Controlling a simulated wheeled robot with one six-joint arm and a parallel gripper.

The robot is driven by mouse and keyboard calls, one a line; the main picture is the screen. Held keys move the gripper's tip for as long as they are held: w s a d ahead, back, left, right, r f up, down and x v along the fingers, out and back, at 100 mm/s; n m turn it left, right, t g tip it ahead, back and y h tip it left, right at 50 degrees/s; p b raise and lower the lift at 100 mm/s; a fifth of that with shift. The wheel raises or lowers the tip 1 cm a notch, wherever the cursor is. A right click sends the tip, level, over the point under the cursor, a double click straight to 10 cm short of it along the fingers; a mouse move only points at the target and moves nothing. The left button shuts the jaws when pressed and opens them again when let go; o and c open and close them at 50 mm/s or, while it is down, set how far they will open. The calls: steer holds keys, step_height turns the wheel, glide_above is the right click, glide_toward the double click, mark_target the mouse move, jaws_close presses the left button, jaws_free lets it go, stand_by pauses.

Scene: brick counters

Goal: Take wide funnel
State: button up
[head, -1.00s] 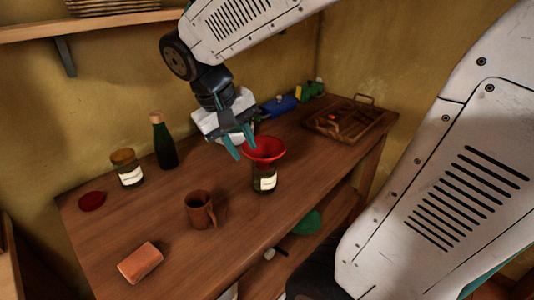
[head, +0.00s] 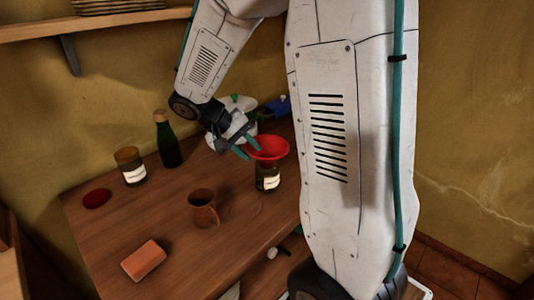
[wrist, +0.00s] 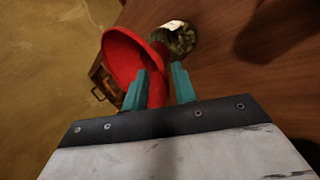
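The wide funnel (head: 268,148) is red and sits in the mouth of a labelled glass jar (head: 268,180) on the wooden counter. In the wrist view the funnel (wrist: 128,62) lies just ahead of the fingers, with the jar (wrist: 174,38) beyond it. My gripper (head: 248,148) is at the left side of the funnel, close to its rim. I cannot tell whether a finger touches the rim.
A brown mug (head: 202,208), an orange-red block (head: 144,260), a jar with a yellowish top (head: 130,166), a green bottle (head: 166,140) and a red lid (head: 96,198) stand on the counter. A wooden tray (wrist: 104,84) is behind the funnel. A shelf (head: 110,20) hangs above.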

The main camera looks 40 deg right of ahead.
steer(key=shift+s+d+f, duration=0.2)
steer(key=shift+d+f, duration=0.2)
steer(key=shift+f, duration=0.1)
jaws_close()
steer(key=shift+r, duration=0.15)
